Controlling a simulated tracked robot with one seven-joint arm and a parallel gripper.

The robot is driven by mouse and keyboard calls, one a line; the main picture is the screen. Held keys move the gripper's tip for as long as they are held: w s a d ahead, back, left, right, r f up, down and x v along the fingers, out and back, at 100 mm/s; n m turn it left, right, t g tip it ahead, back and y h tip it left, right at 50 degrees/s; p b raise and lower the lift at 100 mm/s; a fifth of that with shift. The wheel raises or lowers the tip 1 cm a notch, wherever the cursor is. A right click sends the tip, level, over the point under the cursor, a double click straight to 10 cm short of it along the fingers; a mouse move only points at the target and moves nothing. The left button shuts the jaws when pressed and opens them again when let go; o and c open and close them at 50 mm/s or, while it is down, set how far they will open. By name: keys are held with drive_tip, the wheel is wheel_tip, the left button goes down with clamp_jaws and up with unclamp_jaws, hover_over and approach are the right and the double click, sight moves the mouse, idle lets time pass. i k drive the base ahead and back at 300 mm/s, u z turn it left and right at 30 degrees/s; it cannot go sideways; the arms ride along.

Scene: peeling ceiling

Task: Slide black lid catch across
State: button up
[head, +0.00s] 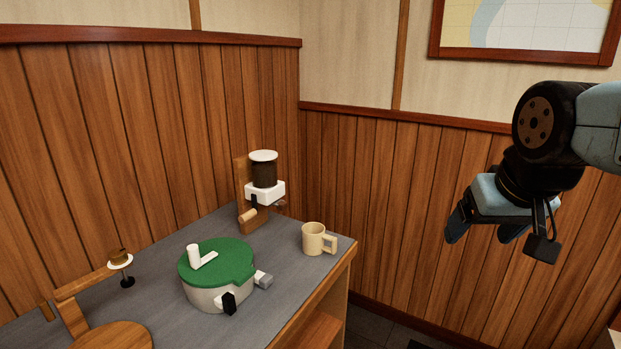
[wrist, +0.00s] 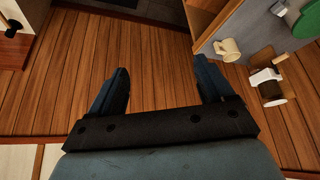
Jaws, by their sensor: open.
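A pale round pot (head: 204,296) with a green lid (head: 232,258) stands on the grey tabletop in the head view. A white handle (head: 200,257) sticks up from the lid. The black lid catch (head: 228,303) is on the pot's front side, just under the lid's edge. A grey block (head: 263,279) juts from the pot's right side. My gripper (head: 485,232) is open and empty, high to the right of the table and well apart from the pot. The wrist view shows its two spread fingers (wrist: 160,75) and part of the green lid (wrist: 306,22) at the top right; the catch does not show there.
A beige mug (head: 313,239) stands right of the pot near the table edge. Behind it is a wooden stand with a dark jar (head: 264,174). A wooden bracket (head: 80,287) and round board (head: 115,337) are at left. Air between my gripper and the table is clear.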

sight(228, 300)
drive_tip(key=z, duration=1.75)
drive_tip(key=i, duration=0.1)
drive_tip(key=u, duration=3.55)
drive_tip(key=k, duration=1.1)
drive_tip(key=z, duration=0.2)
drive_tip(key=i, duration=1)
drive_tip(key=z, duration=0.05)
